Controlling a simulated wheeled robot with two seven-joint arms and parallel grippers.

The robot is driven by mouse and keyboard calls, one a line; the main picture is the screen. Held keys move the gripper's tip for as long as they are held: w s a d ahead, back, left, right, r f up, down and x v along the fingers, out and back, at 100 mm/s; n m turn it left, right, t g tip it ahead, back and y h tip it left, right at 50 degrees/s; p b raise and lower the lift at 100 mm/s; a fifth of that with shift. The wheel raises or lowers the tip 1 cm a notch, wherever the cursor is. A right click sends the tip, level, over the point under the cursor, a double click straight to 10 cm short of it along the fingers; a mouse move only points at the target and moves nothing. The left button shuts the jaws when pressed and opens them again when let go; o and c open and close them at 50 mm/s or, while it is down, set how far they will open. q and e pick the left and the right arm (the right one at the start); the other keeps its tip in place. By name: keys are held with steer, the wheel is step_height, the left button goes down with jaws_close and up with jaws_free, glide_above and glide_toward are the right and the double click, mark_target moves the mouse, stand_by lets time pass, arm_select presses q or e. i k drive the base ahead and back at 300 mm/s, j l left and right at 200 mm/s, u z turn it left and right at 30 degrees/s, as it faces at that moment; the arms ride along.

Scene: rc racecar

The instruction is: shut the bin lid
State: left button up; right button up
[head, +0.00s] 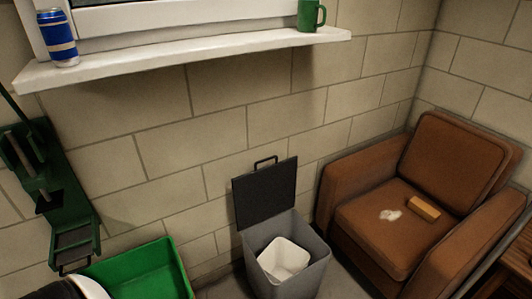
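The grey bin (258,277) stands on the floor against the block wall at the lower middle of the head view. Its dark lid (264,193) is open and stands nearly upright behind the bin's mouth, with a handle (265,162) at its top edge. A white tub-like thing (284,256) sits inside the mouth of the bin. The lower part of the bin is cut off by the frame. Neither of my grippers is in view.
A brown armchair (356,215) stands right of the bin, with a yellowish block (424,207) on its seat. A green tray (150,270) is to the left. A white windowsill (200,56) juts out above, bearing a blue can (57,38) and a green mug (309,15).

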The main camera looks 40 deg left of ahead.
mark_target(260, 195)
steer(key=u, duration=1.1)
